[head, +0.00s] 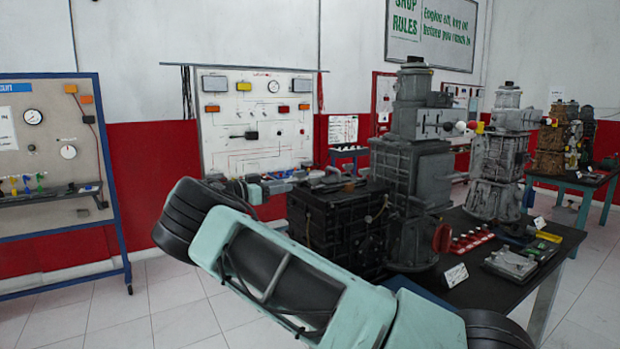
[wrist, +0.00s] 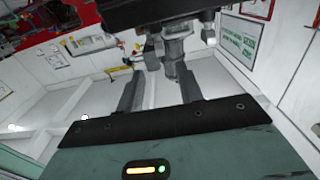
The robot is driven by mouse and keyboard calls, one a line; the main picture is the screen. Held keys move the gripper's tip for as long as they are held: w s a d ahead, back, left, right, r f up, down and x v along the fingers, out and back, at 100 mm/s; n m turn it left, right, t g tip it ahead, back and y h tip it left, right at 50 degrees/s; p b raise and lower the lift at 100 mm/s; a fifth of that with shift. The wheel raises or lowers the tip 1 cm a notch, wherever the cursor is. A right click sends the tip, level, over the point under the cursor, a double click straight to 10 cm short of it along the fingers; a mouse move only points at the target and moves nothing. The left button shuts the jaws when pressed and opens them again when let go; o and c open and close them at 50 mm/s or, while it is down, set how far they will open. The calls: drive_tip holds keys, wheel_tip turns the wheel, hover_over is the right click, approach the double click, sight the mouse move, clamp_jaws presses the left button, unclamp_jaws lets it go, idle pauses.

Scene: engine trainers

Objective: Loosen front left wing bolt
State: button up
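A black engine block (head: 338,218) with grey parts on top stands at the near left of the dark workbench. My gripper (head: 268,184) is at the upper left of this block, partly hidden behind my own arm. In the wrist view, the two dark fingers of my gripper (wrist: 161,88) stand apart. A grey stepped fitting (wrist: 175,58) hangs under a dark block (wrist: 165,14), just beyond and between the fingertips. It may be the wing bolt, but its wings are not clear. I see no finger closed on it.
A tall grey engine (head: 410,180) stands right behind the black block, with another grey engine (head: 497,165) further right. Red sockets (head: 470,239) and tools lie on the bench (head: 480,285). A wall panel (head: 255,125) stands behind my gripper.

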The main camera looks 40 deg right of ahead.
sight(308, 181)
drive_tip(key=p+x, duration=0.3)
drive_tip(key=x, duration=0.8)
drive_tip(key=shift+s+d, duration=0.2)
drive_tip(key=shift+c, duration=0.3)
clamp_jaws()
